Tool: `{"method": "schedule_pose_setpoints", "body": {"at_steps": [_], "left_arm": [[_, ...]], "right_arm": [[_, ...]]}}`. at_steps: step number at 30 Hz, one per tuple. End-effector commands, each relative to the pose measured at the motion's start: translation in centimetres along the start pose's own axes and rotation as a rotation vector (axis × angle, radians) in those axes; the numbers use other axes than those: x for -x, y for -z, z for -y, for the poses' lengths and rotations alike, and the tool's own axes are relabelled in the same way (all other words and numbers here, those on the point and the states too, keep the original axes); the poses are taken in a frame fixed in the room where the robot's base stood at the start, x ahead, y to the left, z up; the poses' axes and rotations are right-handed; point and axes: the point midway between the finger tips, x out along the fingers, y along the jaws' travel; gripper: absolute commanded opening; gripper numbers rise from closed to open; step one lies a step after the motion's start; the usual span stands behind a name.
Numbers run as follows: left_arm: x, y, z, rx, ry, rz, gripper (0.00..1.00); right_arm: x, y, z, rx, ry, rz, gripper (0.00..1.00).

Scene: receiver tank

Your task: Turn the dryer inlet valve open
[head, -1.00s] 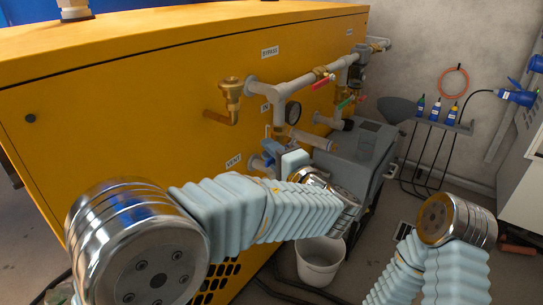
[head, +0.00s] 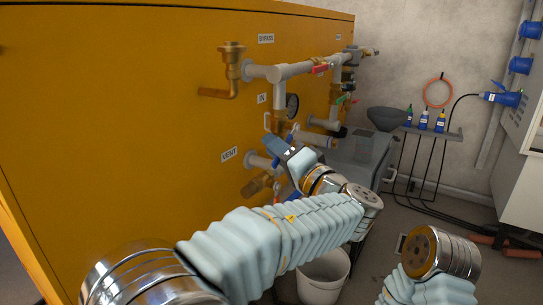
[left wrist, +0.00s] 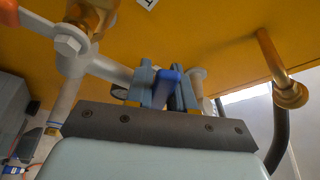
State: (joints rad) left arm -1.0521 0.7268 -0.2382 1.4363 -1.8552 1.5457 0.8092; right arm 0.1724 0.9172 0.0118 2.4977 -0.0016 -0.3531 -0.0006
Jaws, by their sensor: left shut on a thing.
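My left gripper (head: 275,144) is in front of the yellow cabinet's pipework, just right of the VENT label (head: 230,154). In the left wrist view its two blue-grey fingers (left wrist: 163,90) are shut on a darker blue lever handle (left wrist: 166,86). My gripper and wrist hide most of this handle and its valve body in the head view. A red-handled valve (head: 320,68) sits on the upper grey pipe, and a green handle (head: 343,99) is below it to the right. My right gripper is not in view; only part of that arm shows.
The yellow cabinet (head: 120,120) fills the left. A brass elbow (head: 232,75) and a pressure gauge (head: 292,106) are near my gripper. A white bucket (head: 322,279) stands on the floor below. A bottle rack (head: 432,132) stands by the back wall.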

Motion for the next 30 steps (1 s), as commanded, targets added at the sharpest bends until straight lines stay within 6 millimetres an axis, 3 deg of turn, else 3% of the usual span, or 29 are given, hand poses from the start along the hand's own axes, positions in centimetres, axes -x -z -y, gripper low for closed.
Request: {"method": "schedule_pose_setpoints", "body": {"at_steps": [11, 12, 15, 25, 30], "left_arm": [[0.1, 0.0, -0.2, 0.001, -0.001, 0.001, 0.0], [0.1, 0.0, -0.2, 0.001, -0.001, 0.001, 0.29], [0.1, 0.0, -0.1, 0.001, -0.001, 0.0, 0.44], [0.4, 0.0, -0.1, 0.002, 0.0, 0.0, 0.44], [2.9, 0.1, -0.1, 0.003, -0.002, -0.003, 0.44]], "right_arm": [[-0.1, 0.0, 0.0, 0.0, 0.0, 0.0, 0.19], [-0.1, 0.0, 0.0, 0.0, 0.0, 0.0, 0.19], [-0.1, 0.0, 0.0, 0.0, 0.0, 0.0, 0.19], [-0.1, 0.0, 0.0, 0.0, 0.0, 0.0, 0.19], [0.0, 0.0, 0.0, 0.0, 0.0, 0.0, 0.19]]}}
